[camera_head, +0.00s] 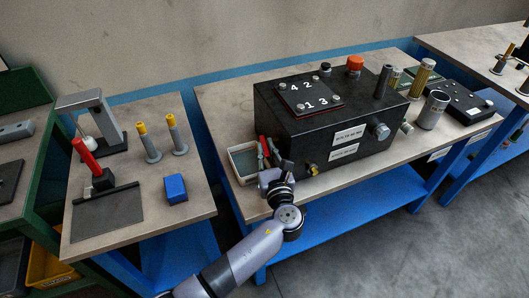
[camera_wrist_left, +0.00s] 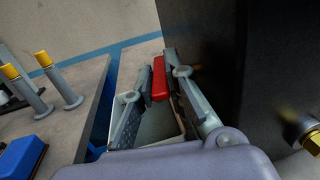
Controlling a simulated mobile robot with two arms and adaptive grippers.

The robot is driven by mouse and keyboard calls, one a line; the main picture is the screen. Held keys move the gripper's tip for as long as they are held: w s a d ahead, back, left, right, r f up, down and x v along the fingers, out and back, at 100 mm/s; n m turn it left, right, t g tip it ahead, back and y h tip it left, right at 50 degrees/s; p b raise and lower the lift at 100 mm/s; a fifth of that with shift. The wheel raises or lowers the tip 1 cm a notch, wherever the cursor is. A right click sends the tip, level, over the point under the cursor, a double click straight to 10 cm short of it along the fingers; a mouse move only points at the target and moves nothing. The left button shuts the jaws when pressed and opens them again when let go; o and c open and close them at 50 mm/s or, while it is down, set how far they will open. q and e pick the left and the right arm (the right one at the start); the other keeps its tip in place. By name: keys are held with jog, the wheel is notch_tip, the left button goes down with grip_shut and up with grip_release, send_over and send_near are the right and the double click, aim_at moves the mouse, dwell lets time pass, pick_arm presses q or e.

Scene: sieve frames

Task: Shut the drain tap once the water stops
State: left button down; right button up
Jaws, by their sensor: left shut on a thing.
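A red tap lever (camera_head: 264,146) stands at the left end of the black box (camera_head: 330,125), above a pale tray (camera_head: 233,165). My left gripper (camera_head: 271,154) is shut on the lever. In the left wrist view, the red lever (camera_wrist_left: 158,79) sits between the two grey fingertips (camera_wrist_left: 160,75), with the black box (camera_wrist_left: 275,70) close on the right. The tray (camera_wrist_left: 118,104) lies below the fingers, partly hidden by them. The tap's body is hidden, and I cannot make out any running water. My right gripper is not in view.
A brass fitting (camera_head: 313,170) sticks out of the box's front. Knobs and cylinders, including an orange cap (camera_head: 355,64), stand on and beside the box. On the left table are a blue block (camera_head: 175,188) and two yellow-topped posts (camera_head: 149,143). A gap separates the tables.

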pick_arm(q)
jog(key=shift+d+n+y, duration=0.2)
jog(key=shift+n+y, duration=0.2)
jog(key=shift+y, duration=0.2)
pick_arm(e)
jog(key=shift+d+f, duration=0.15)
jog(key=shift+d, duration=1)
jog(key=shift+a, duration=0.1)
pick_arm(q)
jog(key=c, duration=1.7)
grip_release()
jog(key=shift+w, duration=0.1)
jog(key=shift+o, duration=0.5)
jog(key=shift+s, duration=0.2)
jog(key=v, duration=1.1)
jog(key=shift+s+d, duration=0.15)
jog(key=shift+s, duration=0.2)
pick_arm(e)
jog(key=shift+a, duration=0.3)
pick_arm(q)
jog(key=shift+r, duration=0.15)
jog(key=shift+c, duration=0.4)
